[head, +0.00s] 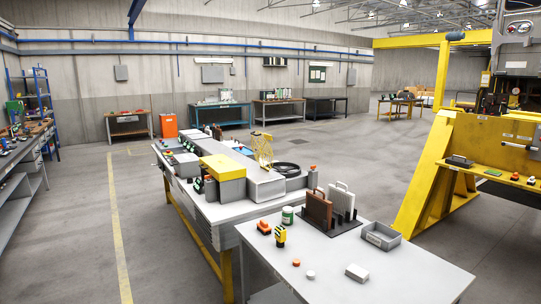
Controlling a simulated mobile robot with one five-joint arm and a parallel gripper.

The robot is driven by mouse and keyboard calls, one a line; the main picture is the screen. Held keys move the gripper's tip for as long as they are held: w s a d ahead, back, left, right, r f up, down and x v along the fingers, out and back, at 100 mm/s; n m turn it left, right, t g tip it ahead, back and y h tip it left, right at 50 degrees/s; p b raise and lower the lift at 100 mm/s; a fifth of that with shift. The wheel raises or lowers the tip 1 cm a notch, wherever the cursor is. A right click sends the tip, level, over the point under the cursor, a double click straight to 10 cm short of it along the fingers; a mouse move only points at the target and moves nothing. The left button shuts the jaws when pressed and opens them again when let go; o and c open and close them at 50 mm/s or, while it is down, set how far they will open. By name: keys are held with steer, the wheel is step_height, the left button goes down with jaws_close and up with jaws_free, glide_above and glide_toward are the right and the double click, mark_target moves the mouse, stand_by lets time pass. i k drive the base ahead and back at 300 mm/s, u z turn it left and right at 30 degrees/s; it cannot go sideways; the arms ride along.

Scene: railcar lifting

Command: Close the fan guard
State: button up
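A yellow wire grille (263,151), which looks like the fan guard, stands raised and tilted on a grey housing (264,187) on the long workbench. It appears to stand open, up from the housing's top, but its hinge is too small to make out. A fan below it cannot be made out. My gripper is not in view.
A nearer white table (340,270) holds brown and light cases (319,211), a grey tray (381,236) and small parts. Floor (70,230) is open at left.

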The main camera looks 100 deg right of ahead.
mark_target(259, 152)
steer(key=z, duration=2.2)
steer(key=i, duration=2.1)
steer(key=z, duration=1.35)
